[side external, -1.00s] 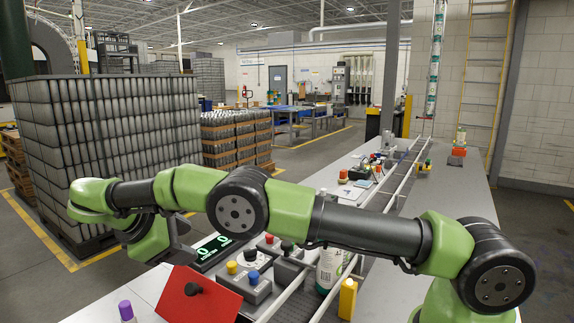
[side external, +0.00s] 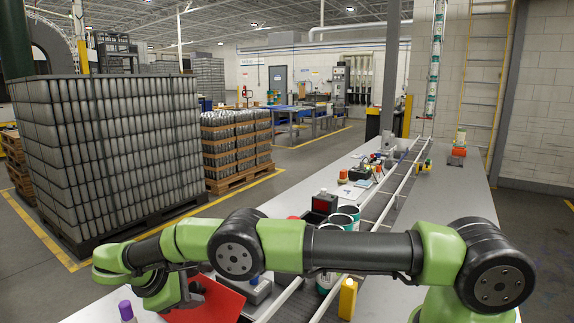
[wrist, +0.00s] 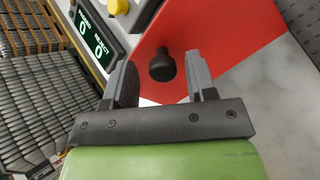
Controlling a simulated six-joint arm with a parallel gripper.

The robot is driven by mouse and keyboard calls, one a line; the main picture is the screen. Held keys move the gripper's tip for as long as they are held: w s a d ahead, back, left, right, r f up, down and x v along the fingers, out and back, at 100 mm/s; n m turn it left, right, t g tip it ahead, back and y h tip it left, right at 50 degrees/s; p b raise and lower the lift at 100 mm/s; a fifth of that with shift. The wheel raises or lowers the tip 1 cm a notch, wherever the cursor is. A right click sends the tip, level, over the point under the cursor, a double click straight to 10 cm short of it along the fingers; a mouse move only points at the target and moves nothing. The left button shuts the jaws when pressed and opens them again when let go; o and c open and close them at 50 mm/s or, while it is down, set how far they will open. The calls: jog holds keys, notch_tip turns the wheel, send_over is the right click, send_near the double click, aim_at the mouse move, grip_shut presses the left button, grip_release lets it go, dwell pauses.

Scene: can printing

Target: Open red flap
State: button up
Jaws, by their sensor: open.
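The red flap (wrist: 205,32) is a flat red panel with a black knob (wrist: 162,66) standing up from it. In the side view the red flap (side external: 213,302) lies at the lower left, partly hidden by my arm. My gripper (wrist: 160,80) is open in the wrist view, with the knob between its two fingers and a little ahead of them. No contact with the knob shows. In the side view my gripper is over the flap, but its fingers are mostly hidden.
A black counter display (wrist: 97,42) and a yellow button (wrist: 118,6) are beside the flap. A purple-capped bottle (side external: 126,312) stands left of it, and a yellow bottle (side external: 347,298) to the right. Several cans stand by the rails (side external: 395,185).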

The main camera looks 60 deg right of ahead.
jog(key=d+y, duration=0.1)
jog(key=d+f+y, duration=0.1)
jog(key=y, duration=0.1)
jog(key=shift+s+d+f, duration=0.1)
jog(key=shift+s+d, duration=0.1)
jog(key=shift+d, duration=0.1)
jog(key=d+f+y, duration=0.1)
jog(key=y, duration=0.2)
jog(key=shift+d+f, duration=0.4)
jog(key=d+f+y, duration=0.1)
jog(key=f+y, duration=0.1)
jog(key=y, duration=0.1)
jog(key=shift+d, duration=0.15)
notch_tip(320, 180, up, 20)
jog(key=f+m+t, duration=0.1)
jog(key=m+t, duration=0.1)
jog(key=m, duration=0.1)
send_over(208, 281)
jog(key=s, duration=0.3)
jog(key=s+r+m+t+y, duration=0.1)
jog(key=s+r+m+t, duration=0.2)
jog(key=s+r+m, duration=0.3)
jog(key=shift+s+r+m, duration=0.3)
jog(key=shift+s+r, duration=2.4)
jog(key=shift+s, duration=2.2)
jog(key=shift+w, duration=0.1)
